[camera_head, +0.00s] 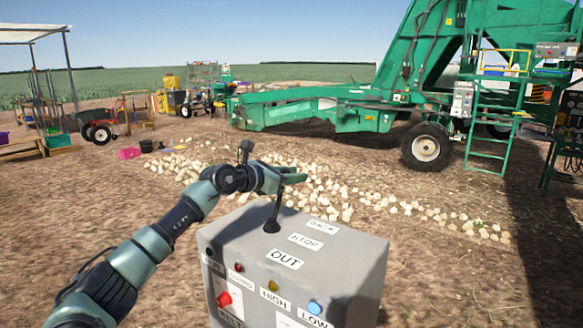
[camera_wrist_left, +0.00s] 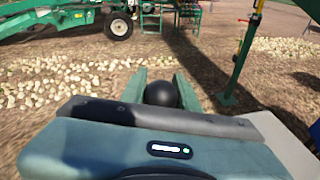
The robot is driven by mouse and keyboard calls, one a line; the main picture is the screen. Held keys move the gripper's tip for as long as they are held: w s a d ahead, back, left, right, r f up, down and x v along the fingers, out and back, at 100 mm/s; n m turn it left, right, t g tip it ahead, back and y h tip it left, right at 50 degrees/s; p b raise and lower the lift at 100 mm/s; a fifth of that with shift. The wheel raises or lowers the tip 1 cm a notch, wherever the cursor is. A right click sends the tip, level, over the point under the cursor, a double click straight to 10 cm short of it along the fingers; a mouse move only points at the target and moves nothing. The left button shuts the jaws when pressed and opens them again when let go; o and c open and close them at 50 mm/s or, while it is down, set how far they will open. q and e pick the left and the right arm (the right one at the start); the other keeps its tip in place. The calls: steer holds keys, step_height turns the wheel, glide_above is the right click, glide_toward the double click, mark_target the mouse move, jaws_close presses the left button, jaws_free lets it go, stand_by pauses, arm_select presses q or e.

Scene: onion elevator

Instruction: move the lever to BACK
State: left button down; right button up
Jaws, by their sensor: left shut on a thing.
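The lever (camera_head: 275,210) is a thin black stick on a round black boot, on top of a grey control box (camera_head: 345,262). It leans a little to the right in the head view. White labels BACK (camera_head: 322,227), STOP (camera_head: 306,241) and OUT (camera_head: 285,259) lie in a row to the right of its boot, BACK being farthest from me. My left gripper (camera_head: 289,177) is shut on the lever's top. In the left wrist view the black ball knob (camera_wrist_left: 162,93) sits between the two green fingers. My right gripper is not in view.
The box front carries a red button (camera_head: 224,299), a yellow one (camera_head: 272,286) and a blue one (camera_head: 314,307). Onions (camera_head: 350,190) lie scattered on the soil behind the box. A large green machine (camera_head: 440,70) stands beyond. Open soil lies right of the box.

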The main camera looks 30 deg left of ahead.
arm_select(q)
steer(key=shift+d+f, duration=0.1)
steer(key=shift+f, duration=0.6)
steer(key=c, duration=1.1)
jaws_free()
steer(key=shift+o, duration=0.2)
steer(key=shift+r, duration=0.25)
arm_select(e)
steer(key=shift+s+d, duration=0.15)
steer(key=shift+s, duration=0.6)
arm_select(q)
steer(key=b+v, duration=0.3)
steer(key=v, duration=0.4)
steer(key=shift+s+a+b, duration=0.25)
steer(key=shift+s+b, duration=0.1)
steer(key=shift+b, duration=0.05)
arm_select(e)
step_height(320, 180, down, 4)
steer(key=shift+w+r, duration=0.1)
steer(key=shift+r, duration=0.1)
arm_select(q)
steer(key=shift+r, duration=0.15)
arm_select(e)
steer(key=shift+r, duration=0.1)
